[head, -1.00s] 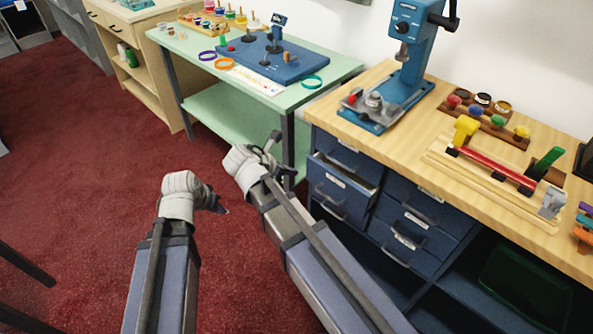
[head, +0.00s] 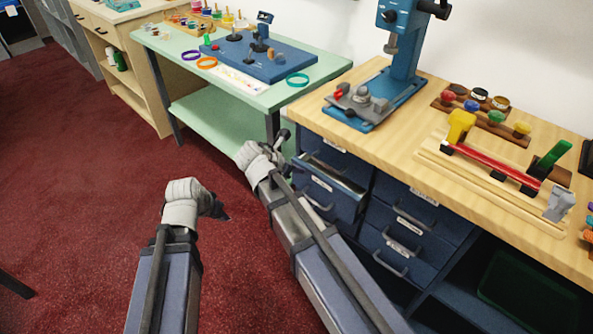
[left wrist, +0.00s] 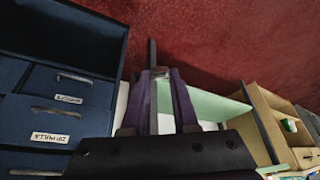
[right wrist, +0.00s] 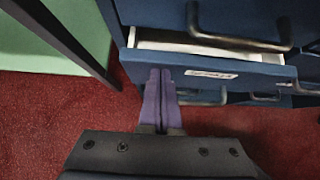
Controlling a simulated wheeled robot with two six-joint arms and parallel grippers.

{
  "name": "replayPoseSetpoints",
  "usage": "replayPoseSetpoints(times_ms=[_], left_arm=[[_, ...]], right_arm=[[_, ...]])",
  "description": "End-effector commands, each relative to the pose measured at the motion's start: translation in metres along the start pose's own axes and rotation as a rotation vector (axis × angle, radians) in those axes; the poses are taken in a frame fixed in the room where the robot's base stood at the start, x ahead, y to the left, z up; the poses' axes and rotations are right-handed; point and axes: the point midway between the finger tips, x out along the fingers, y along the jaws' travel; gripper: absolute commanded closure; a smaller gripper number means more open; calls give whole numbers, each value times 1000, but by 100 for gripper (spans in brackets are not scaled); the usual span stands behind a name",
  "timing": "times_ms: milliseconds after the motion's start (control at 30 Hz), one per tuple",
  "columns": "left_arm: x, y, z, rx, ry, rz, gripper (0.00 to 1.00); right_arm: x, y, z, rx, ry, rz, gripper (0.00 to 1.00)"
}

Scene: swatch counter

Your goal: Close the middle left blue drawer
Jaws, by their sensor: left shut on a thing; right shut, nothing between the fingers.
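The blue drawer unit stands under the wooden counter. Its middle left blue drawer (head: 322,184) is pulled partly out, with the pale inside showing. Its labelled front is also in the right wrist view (right wrist: 240,75). My right gripper (head: 284,138) is shut and empty, left of the open drawer. In the right wrist view its fingertips (right wrist: 160,72) overlap the left part of that drawer front; I cannot tell whether they touch. My left gripper (head: 224,214) is over the carpet, away from the drawers. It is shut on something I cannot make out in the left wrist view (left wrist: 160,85).
A green table (head: 330,73) with a dark leg stands just left of the drawers. The wooden counter (head: 400,140) above carries a blue press (head: 403,60) and coloured tools. Other blue drawers (head: 410,225) look shut. Red carpet (head: 80,200) is free at left.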

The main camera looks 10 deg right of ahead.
Motion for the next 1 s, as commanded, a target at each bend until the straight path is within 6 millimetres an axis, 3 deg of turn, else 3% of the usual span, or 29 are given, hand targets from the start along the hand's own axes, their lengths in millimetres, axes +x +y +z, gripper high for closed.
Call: replayPoseSetpoints(times_ms=[167, 500, 1000], left_arm=[[0, 0, 0, 0, 0, 0, 100], [0, 0, 0, 0, 0, 0, 100], [0, 0, 0, 0, 0, 0, 100]], right_arm=[[2, 0, 2, 1, 0, -1, 100], [36, 0, 36, 2, 0, -1, 100], [29, -3, 30, 2, -4, 0, 100]])
